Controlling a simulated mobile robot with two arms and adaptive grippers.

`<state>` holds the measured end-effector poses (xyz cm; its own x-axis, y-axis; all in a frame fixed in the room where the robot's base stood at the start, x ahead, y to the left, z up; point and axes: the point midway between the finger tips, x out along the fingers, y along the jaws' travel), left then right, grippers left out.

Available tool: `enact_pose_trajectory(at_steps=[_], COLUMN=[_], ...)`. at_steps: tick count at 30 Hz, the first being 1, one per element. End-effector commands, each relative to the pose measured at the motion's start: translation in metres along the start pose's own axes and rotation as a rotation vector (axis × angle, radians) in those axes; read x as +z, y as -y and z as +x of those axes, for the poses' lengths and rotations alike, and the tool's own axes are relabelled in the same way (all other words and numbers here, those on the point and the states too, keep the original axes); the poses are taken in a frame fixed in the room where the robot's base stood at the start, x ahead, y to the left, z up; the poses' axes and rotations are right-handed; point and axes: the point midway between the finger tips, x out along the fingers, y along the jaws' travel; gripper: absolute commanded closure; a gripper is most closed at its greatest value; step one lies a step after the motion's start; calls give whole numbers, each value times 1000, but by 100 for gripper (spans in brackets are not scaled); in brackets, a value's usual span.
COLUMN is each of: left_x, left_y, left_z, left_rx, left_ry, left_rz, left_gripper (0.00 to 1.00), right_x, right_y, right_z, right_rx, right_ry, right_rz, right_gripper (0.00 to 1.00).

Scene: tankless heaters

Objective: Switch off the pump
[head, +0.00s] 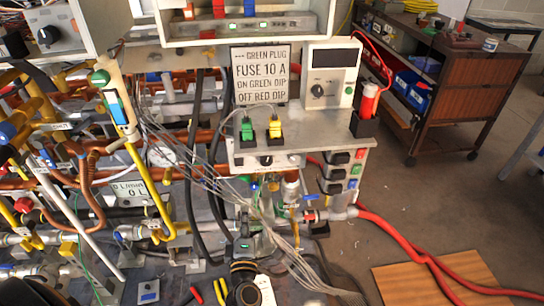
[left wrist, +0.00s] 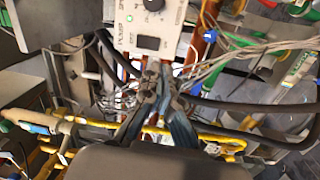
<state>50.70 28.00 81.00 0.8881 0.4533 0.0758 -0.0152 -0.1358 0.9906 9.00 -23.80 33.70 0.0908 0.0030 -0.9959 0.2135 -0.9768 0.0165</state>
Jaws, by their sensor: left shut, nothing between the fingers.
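In the left wrist view a light panel (left wrist: 178,18) with lettering that seems to read PUMP SPEED carries a black knob (left wrist: 153,5), a lit green lamp (left wrist: 130,15) and a dark rectangular switch (left wrist: 150,43). In the head view it appears to be the front panel (head: 283,162) under the green and yellow plugs. My left gripper (left wrist: 160,82) is shut and empty, its fingertips just below the panel in the wrist view. In the head view my left gripper (head: 243,228) is small and low, below the panel; contact cannot be told. My right gripper is not in view.
A fuse sign (head: 261,73) and a meter box (head: 331,75) stand above the panel. Loose grey wires (head: 205,172) and black hoses (head: 190,150) hang beside the gripper. Pipes crowd the left. Red hose (head: 400,250) runs right. A brown cart (head: 462,110) stands at the back.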

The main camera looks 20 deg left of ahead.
Motion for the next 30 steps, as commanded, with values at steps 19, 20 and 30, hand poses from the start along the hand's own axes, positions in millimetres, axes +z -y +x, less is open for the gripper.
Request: enact_pose_trajectory(at_steps=[19, 20, 30], left_x=[-22, -22, -28], left_y=[-28, -28, -32], left_z=[13, 17, 85], left_rx=[41, 41, 42], left_ry=[-81, -80, -80], left_rz=[-104, -103, -102], left_gripper=[100, 100, 100], right_x=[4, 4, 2], right_y=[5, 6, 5], right_z=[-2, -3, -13], right_rx=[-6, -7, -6], right_ry=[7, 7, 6], right_rz=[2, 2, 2], right_gripper=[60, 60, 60])
